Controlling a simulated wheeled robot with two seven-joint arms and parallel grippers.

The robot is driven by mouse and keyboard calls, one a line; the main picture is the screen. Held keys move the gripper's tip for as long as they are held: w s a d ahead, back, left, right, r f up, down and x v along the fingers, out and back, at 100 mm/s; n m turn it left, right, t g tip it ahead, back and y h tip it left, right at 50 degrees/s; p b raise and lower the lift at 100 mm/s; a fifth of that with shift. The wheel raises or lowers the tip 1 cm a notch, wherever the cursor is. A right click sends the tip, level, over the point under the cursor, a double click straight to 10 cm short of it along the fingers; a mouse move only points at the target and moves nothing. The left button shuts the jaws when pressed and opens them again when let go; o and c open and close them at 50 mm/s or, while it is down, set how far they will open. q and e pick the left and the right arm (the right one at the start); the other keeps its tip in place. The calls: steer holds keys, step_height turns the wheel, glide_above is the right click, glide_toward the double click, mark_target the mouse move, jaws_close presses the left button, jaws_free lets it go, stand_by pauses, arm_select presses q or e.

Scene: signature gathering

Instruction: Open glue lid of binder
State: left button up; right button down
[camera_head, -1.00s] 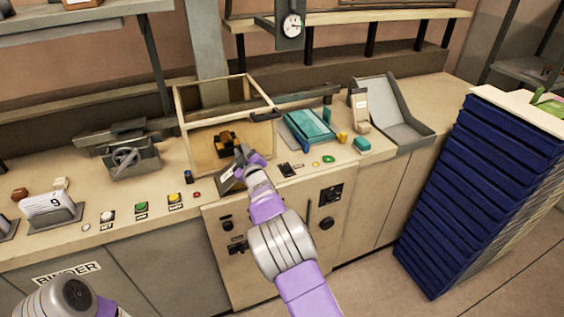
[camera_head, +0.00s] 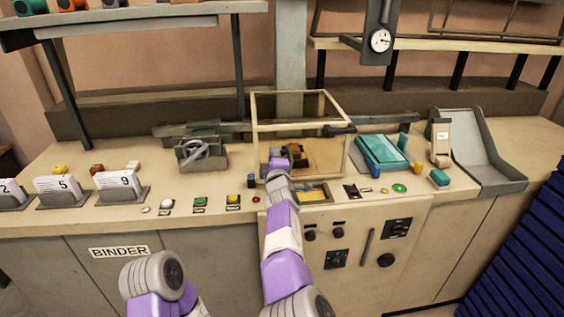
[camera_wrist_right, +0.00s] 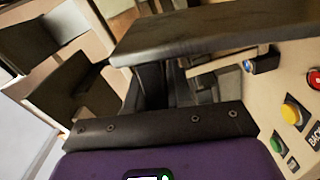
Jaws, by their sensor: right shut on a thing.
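The binder's glue well (camera_head: 312,193) shows as a small open recess with a yellowish inside, at the counter's front edge below the framed guard. My right gripper (camera_head: 283,163) is just left of and above it, at the guard's front. In the right wrist view, a dark grey plate (camera_wrist_right: 200,30), which looks like the glue lid, lies across the fingertips, and the right gripper (camera_wrist_right: 160,85) is shut on it. The lid's far side is hidden there. My left gripper is out of view; only my left arm shows at the bottom.
The guard frame (camera_head: 300,127) stands around a brown and black mechanism (camera_head: 297,155). Push buttons, including a green one (camera_head: 200,202), line the counter to the left. A teal press block (camera_head: 382,153) and grey chute (camera_head: 488,150) are on the right.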

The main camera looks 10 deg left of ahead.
steer(key=shift+a+r, duration=0.1)
steer(key=shift+a, duration=0.1)
stand_by(0.4)
steer(key=c, duration=1.1)
jaws_free()
steer(key=shift+s, duration=0.1)
steer(key=shift+b+v, duration=0.75)
steer(key=shift+v, duration=2.95)
